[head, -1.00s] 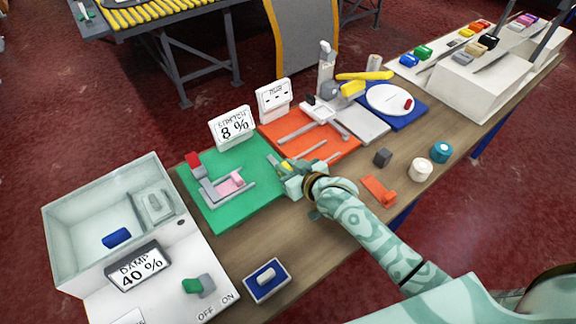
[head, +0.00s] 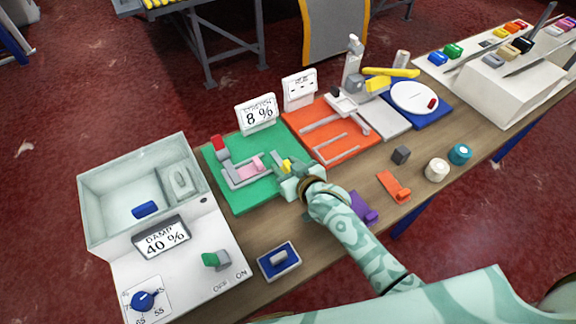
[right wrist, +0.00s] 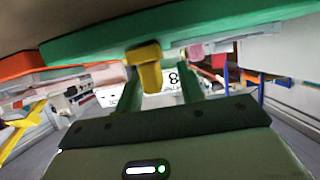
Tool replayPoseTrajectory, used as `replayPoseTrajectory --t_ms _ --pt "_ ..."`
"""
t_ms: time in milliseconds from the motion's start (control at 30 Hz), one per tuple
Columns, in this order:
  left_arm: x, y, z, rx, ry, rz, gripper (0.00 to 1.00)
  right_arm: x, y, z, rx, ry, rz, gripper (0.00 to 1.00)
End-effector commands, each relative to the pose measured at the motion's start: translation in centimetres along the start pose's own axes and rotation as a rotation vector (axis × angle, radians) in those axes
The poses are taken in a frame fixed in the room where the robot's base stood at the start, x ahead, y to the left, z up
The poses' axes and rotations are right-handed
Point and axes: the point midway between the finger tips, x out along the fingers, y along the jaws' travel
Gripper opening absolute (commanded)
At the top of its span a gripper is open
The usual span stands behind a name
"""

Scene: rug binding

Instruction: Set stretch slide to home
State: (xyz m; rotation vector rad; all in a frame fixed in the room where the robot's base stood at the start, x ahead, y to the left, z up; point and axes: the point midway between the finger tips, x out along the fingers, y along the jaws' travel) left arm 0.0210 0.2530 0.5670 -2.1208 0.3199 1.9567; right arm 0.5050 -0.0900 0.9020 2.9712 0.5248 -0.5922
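The stretch fixture is a green board (head: 240,200) with a grey frame, a pink piece (head: 248,169) and a red block (head: 219,143) on it. Its display sign (head: 257,113) reads 8 %. A yellow slide handle (head: 287,164) stands at the board's right side and shows large in the right wrist view (right wrist: 149,70). My right gripper (head: 288,172) is at this handle. In the right wrist view its fingers (right wrist: 160,95) stand apart, with the handle between them, nearer the left finger. Contact is not clear. My left gripper is not in view.
An orange board (head: 365,150) with grey rails lies right of the green one. The damp box (head: 110,205), reading 40 %, stands left. A purple piece (head: 362,208) is beside my right arm. An orange piece (head: 394,187) and jars (head: 437,170) lie further right.

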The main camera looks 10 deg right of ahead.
Motion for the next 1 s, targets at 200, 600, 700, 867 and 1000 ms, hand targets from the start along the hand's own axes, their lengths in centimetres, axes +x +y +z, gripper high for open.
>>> replayPoseTrajectory --t_ms 200,600,700,867,1000 --pt "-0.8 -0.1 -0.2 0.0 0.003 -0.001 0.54 -1.9 0.1 -0.2 -0.001 0.0 0.001 0.38" --pt "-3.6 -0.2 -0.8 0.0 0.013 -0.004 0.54 -12.4 -0.1 -0.1 -0.002 -0.002 0.0 0.38" --pt "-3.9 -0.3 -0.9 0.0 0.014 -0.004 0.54 -14.2 -0.1 -0.1 -0.001 -0.002 -0.001 0.38" --pt "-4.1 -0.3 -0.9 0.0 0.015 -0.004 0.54 -15.9 -0.1 -0.1 -0.001 0.0 -0.001 0.38" --pt "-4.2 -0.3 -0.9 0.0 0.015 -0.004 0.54 -16.3 -0.1 0.0 0.0 0.0 -0.001 0.38"
